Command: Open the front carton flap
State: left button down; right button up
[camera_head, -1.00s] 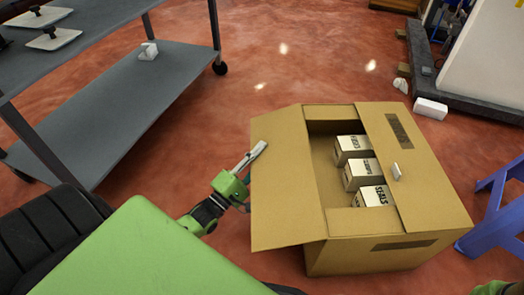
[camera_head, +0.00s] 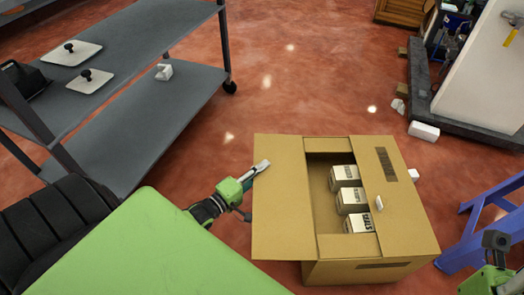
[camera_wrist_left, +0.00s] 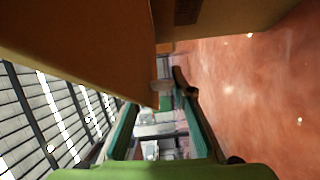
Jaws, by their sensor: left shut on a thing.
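An open brown carton (camera_head: 408,222) stands on the floor in the head view. Its wide left flap (camera_head: 280,205) is folded outward, away from the opening. In the left wrist view, the flap (camera_wrist_left: 85,45) runs in between the fingers (camera_wrist_left: 160,112). Part of the fingers is hidden by the flap. My right gripper (camera_head: 496,245) shows at the lower right, away from the carton; its fingers are unclear.
Several white labelled boxes (camera_head: 346,197) stand inside the carton. A grey two-level cart (camera_head: 150,120) is at the upper left. A blue stool (camera_head: 470,235) stands close to the carton's right. Red floor is open behind the carton.

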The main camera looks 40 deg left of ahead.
pick_arm(q)
jog(key=shift+s+r+m+g+p, duration=0.15)
jog(key=shift+r+m+g+p, duration=0.2)
jog(key=shift+p, duration=0.75)
jog(key=shift+f, duration=0.1)
jog(key=c, duration=2)
grip_release()
jog(key=shift+o, duration=0.8)
jog(key=shift+r, duration=0.2)
jog(key=v, duration=1.2)
